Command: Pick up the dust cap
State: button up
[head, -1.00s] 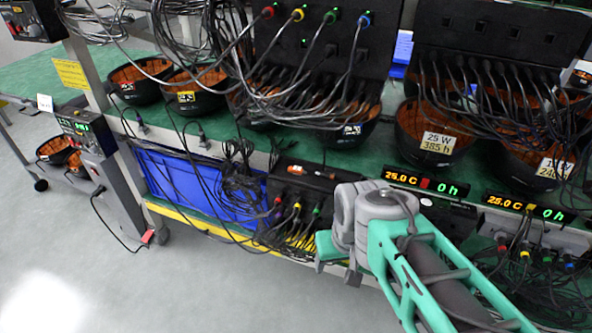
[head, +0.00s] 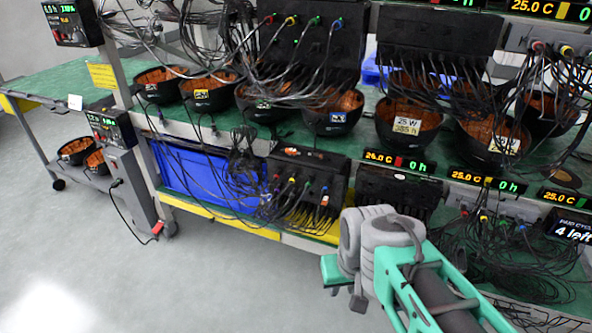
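I cannot make out a dust cap for certain in the head view. A small red piece (head: 157,228) lies at the end of a black cable by the foot of the grey cabinet at left; it is too small to identify. My arm reaches in from the bottom right, with its grey joint in front of the rack's lower shelf. My gripper's fingers do not show, so I cannot see whether they hold anything.
A green rack shelf (head: 365,130) carries several black bowls with orange insides and many hanging cables. Below stand a blue bin (head: 205,180) and a black socket box (head: 305,178) with coloured plugs. A grey cabinet (head: 130,185) stands left. The floor (head: 200,280) in front is clear.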

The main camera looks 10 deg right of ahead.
aim_at(291, 152)
jog(key=u, duration=0.6)
jog(key=i, duration=0.5)
jog(key=u, duration=0.95)
jog(key=i, duration=0.8)
jog(key=z, duration=0.05)
